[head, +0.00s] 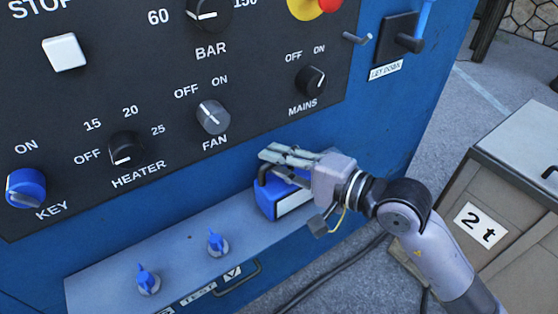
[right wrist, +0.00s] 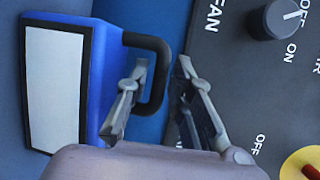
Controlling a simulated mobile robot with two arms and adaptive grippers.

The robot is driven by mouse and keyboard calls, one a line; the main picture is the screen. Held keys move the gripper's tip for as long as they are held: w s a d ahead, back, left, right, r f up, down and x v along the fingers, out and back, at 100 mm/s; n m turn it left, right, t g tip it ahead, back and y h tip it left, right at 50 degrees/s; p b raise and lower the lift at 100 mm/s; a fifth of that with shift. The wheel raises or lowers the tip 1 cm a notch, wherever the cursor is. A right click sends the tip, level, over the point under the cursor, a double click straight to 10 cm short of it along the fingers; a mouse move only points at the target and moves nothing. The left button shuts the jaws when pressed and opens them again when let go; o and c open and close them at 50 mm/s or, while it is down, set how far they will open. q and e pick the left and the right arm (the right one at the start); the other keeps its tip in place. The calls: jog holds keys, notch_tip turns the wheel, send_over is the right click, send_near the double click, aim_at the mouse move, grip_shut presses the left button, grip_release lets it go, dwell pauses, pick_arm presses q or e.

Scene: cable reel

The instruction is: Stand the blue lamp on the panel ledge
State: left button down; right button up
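The blue lamp (head: 266,200) with a pale front face stands upright at the right end of the grey panel ledge (head: 185,262), apparently resting on it. In the right wrist view the lamp (right wrist: 106,70) shows its black handle (right wrist: 160,75) on the side toward my gripper. My right gripper (head: 275,152) is at the top of the lamp. Its fingers (right wrist: 162,68) are apart on either side of the handle bar, with small gaps visible between bar and fingers. The lamp's underside contact is partly hidden. My left gripper is not in view.
Two blue knobs (head: 147,280) (head: 217,243) sit on the ledge left of the lamp. The dark control panel (head: 180,90) with switches rises behind. A handle (head: 240,280) juts below the ledge. A box marked 2 t (head: 500,170) stands at right.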

jog(key=shift+o, duration=0.6)
